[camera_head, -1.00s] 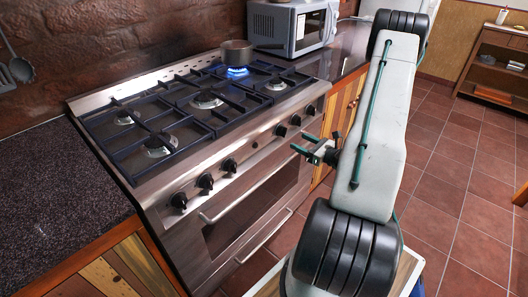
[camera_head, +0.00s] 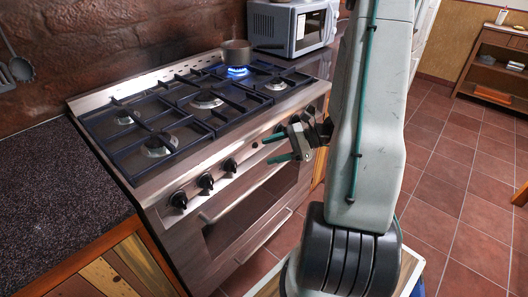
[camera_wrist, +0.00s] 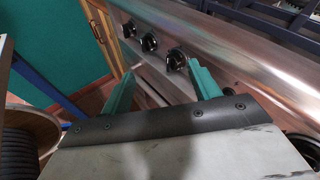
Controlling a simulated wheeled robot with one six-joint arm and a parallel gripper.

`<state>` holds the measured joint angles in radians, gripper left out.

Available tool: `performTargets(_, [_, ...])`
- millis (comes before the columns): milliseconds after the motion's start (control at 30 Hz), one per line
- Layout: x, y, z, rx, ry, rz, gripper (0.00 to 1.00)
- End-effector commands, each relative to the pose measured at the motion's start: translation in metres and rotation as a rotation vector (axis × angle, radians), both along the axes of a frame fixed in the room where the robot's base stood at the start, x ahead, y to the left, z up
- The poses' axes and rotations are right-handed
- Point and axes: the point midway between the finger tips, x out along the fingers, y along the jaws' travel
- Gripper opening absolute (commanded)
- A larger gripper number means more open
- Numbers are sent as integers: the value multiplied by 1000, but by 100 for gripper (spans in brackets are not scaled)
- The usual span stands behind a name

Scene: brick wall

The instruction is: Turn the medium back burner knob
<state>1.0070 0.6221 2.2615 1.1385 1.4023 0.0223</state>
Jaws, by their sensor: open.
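The stove (camera_head: 170,183) has a steel front panel with a row of black knobs. Three knobs show on the left part, such as one at the panel's middle (camera_head: 230,166); those farther right are partly hidden by my gripper. My gripper (camera_head: 271,149) is open and empty, with green fingers pointing left in front of the panel. In the wrist view, three knobs lie beyond my gripper (camera_wrist: 162,67), and the nearest knob (camera_wrist: 176,60) is close to the right fingertip. I cannot tell whether they touch. No marking tells which knob serves the medium back burner.
A pot (camera_head: 236,52) stands over a lit blue flame (camera_head: 237,72) at the back right of the hob. A microwave (camera_head: 295,27) stands on the counter behind it. The oven handle (camera_head: 243,196) runs below the knobs. Open tiled floor lies to the right.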

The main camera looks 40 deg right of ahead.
Motion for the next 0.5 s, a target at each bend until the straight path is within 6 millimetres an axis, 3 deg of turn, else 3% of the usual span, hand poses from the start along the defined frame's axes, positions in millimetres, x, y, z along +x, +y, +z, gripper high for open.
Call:
performTargets(300, [-19, 49, 36, -168, -7, 288, 61])
performTargets(500, [-30, 68, 50, -249, -13, 415, 61])
